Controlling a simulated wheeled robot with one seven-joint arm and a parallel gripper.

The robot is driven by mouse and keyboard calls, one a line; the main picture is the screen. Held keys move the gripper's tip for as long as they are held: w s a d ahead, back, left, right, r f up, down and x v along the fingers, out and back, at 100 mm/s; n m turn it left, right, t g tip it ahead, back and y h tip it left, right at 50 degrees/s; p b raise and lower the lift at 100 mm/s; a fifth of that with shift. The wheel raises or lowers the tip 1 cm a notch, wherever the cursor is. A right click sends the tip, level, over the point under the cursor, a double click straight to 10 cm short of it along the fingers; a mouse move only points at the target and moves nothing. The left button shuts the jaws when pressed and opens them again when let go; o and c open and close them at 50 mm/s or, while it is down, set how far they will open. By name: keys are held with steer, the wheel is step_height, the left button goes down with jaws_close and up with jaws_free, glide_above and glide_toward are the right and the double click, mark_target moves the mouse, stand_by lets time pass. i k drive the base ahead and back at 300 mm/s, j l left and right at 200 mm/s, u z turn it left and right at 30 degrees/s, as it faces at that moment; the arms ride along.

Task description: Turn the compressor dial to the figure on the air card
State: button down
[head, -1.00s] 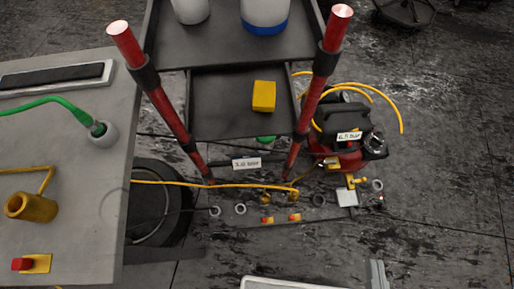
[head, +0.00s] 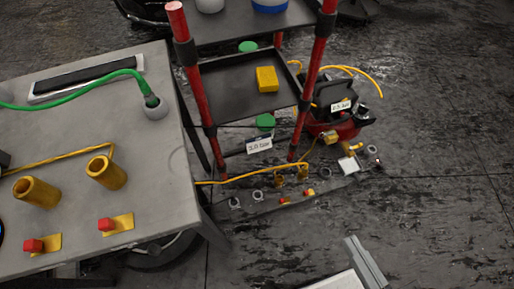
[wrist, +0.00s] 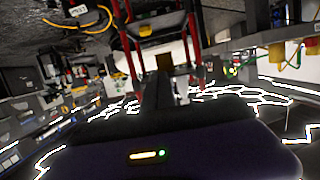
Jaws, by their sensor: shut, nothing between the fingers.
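The red and black compressor (head: 330,122) stands on the dark floor right of the red-posted cart. A small white card on it (head: 341,106) carries a figure, too blurred to read surely now. A round silver part (head: 362,118) shows at its right side; I cannot tell where any dial points. My gripper (wrist: 164,70) shows as a dark upright shape in the wrist view, shut and empty, apart from the compressor.
A grey table (head: 150,185) fills the left, with brass cups and red buttons. The cart (head: 228,95) holds a yellow block (head: 267,79).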

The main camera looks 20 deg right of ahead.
mark_target(362, 109)
steer(key=i+l+z, duration=0.1)
steer(key=l, duration=0.35)
steer(key=i+l, duration=0.35)
steer(key=i+l+z, duration=0.15)
steer(key=l, duration=0.4)
steer(key=i+l, duration=0.3)
steer(key=i+l+z, duration=0.15)
steer(key=l, duration=0.35)
steer(key=i+l, duration=0.05)
steer(key=i, duration=0.05)
